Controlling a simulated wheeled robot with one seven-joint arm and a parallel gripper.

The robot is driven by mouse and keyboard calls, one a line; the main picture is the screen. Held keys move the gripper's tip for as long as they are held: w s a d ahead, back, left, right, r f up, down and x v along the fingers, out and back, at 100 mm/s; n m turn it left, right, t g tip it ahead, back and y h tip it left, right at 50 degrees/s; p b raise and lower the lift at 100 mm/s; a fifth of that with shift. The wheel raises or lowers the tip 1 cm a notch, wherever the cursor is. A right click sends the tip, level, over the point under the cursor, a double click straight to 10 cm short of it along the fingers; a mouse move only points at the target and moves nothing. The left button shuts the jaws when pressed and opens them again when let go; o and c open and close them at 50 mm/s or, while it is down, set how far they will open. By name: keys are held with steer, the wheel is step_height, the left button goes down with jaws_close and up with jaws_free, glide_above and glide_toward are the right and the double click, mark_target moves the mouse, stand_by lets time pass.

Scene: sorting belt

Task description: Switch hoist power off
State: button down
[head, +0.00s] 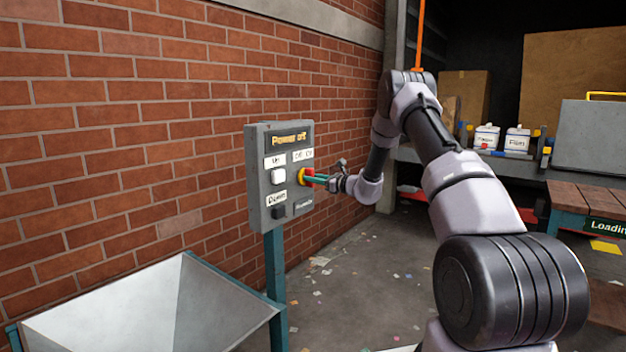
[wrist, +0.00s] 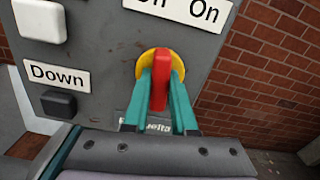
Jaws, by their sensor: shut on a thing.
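The grey control box (head: 256,185) stands on a teal post by the brick wall. Its red rotary switch (wrist: 161,78) sits on a yellow disc under the "Off On" label (wrist: 190,8). In the wrist view the red handle points nearly straight up, tilted slightly right. My gripper (wrist: 162,100) is shut on the red handle, with one teal finger on each side. In the head view my gripper (head: 316,178) reaches the box from the right and partly hides the switch.
A white button (head: 278,177) for "Up" and a black "Down" button (wrist: 59,103) are left of the switch. A grey hopper (head: 130,310) stands at the lower left. A shelf with white containers (head: 487,136) is at the back right.

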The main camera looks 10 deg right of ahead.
steer(key=n, duration=0.6)
steer(key=shift+f, duration=0.15)
steer(key=shift+s, duration=0.1)
stand_by(0.4)
steer(key=c, duration=0.7)
jaws_free()
steer(key=shift+n, duration=0.3)
steer(key=v, duration=1)
steer(key=shift+s+d, duration=0.25)
steer(key=shift+s, duration=0.05)
